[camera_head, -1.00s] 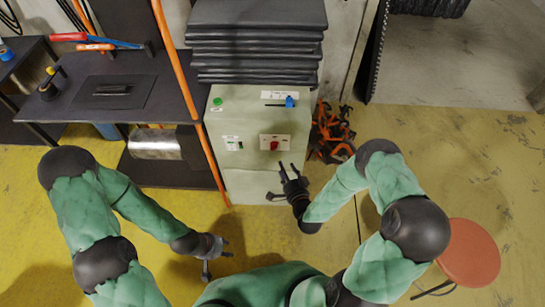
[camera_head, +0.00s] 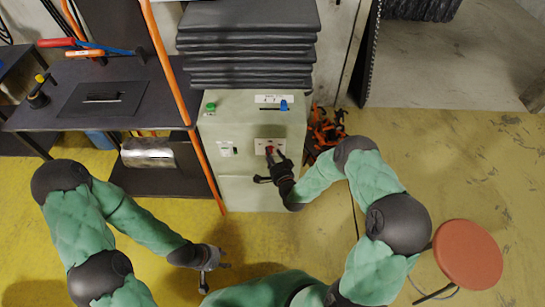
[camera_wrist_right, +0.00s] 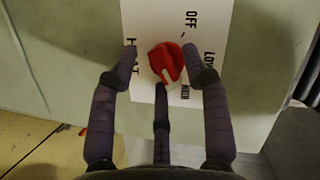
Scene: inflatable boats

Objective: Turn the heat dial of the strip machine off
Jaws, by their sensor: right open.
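The strip machine (camera_head: 225,180) is a pale green cabinet in the middle of the head view. Its red heat dial (camera_wrist_right: 166,62) sits on a white plate in the right wrist view. OFF is at the top of the plate, LOW at the right, and a partly hidden label at the lower right. The dial's white mark points down, away from OFF. My right gripper (camera_wrist_right: 160,60) is open, its fingers around the dial; whether they touch it is unclear. In the head view this gripper (camera_head: 270,165) partly covers the dial. My left gripper (camera_head: 213,264) hangs low; its finger state is unclear.
The cabinet also has a green button (camera_head: 211,107), a blue lever (camera_head: 283,105) and a small white switch plate (camera_head: 228,149). Dark folded sheets (camera_head: 247,45) are stacked above. An orange pole (camera_head: 180,90) runs along its left. A red round stool (camera_head: 467,254) stands at right.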

